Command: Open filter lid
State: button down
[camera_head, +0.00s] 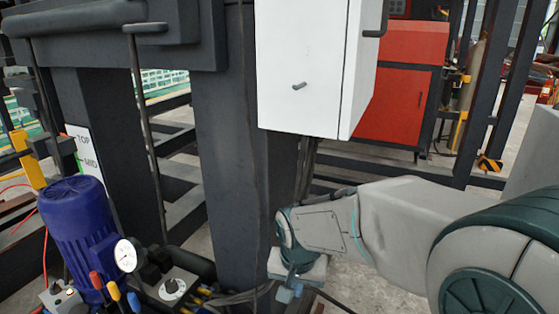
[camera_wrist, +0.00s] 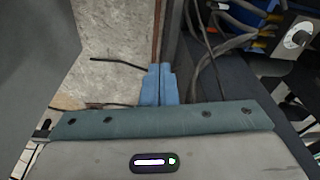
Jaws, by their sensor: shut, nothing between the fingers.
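My gripper (camera_head: 285,295) is low in the head view, just right of the hydraulic unit and at the foot of the dark steel post. In the wrist view its blue fingers (camera_wrist: 158,72) are pressed together with nothing between them. The hydraulic unit has a blue motor (camera_head: 76,222), a round pressure gauge (camera_head: 128,255) and a block with a white dial (camera_head: 172,288). The dial also shows at the top right of the wrist view (camera_wrist: 298,38). I cannot tell which part, if any, is the filter lid.
A dark steel post (camera_head: 228,170) stands between the hydraulic unit and my arm. A white cabinet (camera_head: 302,65) hangs above my gripper. Black cables (camera_wrist: 207,55) run close to the fingers in the wrist view. A red cabinet (camera_head: 400,85) stands behind.

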jog(key=s+d+r+n+p, duration=0.1)
jog(key=s+d+r+p, duration=0.3)
jog(key=r, duration=0.5)
jog(key=s+d, duration=0.2)
jog(key=d, duration=0.1)
jog(key=shift+d+r+p, duration=0.2)
jog(key=shift+d+p, duration=0.05)
jog(key=shift+p, duration=0.05)
jog(key=c, duration=2.1)
grip_release()
jog(key=shift+n+t, duration=0.4)
jog(key=shift+n, duration=0.2)
jog(key=s+d+r+p, duration=0.1)
jog(key=s, duration=0.1)
jog(key=s+d+r+p, duration=0.2)
jog(key=s+r, duration=0.1)
jog(key=shift+s+d, duration=0.3)
jog(key=shift+d, duration=0.1)
jog(key=o, duration=1)
jog(key=shift+s+d, duration=0.1)
jog(key=shift+s, duration=0.1)
jog(key=shift+c, duration=1.5)
